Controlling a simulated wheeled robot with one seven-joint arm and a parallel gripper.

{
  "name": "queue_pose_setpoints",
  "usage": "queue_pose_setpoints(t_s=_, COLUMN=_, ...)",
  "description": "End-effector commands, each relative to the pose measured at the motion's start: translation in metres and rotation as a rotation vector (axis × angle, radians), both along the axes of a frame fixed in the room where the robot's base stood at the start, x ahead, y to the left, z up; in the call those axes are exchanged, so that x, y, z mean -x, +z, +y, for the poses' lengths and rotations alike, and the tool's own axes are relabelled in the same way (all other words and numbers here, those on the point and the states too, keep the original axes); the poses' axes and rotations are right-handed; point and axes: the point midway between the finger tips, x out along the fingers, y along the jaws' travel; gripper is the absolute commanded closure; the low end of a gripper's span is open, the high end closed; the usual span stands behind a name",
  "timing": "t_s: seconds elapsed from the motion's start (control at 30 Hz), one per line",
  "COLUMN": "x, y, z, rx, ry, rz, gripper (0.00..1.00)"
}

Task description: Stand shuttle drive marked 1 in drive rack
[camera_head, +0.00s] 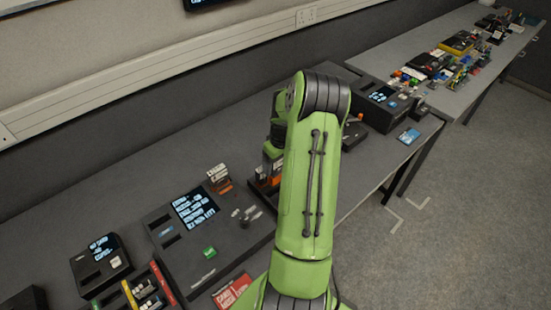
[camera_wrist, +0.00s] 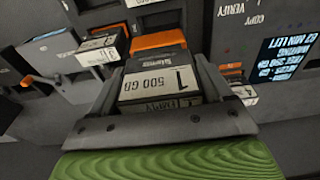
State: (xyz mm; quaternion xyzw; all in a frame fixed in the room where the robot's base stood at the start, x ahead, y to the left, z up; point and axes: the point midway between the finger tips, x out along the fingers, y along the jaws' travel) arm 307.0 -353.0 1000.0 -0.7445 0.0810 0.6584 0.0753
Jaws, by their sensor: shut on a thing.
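My gripper (camera_wrist: 160,72) is shut on the shuttle drive marked 1 (camera_wrist: 157,84), which has a white "500 GB" label and an orange end. One jaw is on each side of it. A dark slotted holder, seemingly the drive rack (camera_wrist: 92,18), lies beyond the drive in the wrist view. I cannot tell whether the drive touches it. In the head view my green arm hides most of the gripper and holder.
Another white-labelled drive (camera_wrist: 102,48) is left of the held one, and one marked 4 (camera_wrist: 243,95) is to the right. A console with a lit screen (camera_head: 196,208) stands on the grey bench. A dark device (camera_head: 383,103) stands farther right.

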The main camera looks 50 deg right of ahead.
Motion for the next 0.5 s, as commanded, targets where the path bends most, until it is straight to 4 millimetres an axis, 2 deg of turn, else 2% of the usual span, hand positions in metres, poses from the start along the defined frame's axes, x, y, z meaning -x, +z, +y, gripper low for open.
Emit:
queue_pose_setpoints(t_s=0.17, x=-0.001, y=-0.011, z=0.000, rx=0.000, ry=0.002, rz=-0.002, gripper=0.71)
queue_pose_setpoints(t_s=0.5, x=-0.001, y=-0.056, z=0.000, rx=0.000, ry=0.002, rz=-0.001, gripper=0.71)
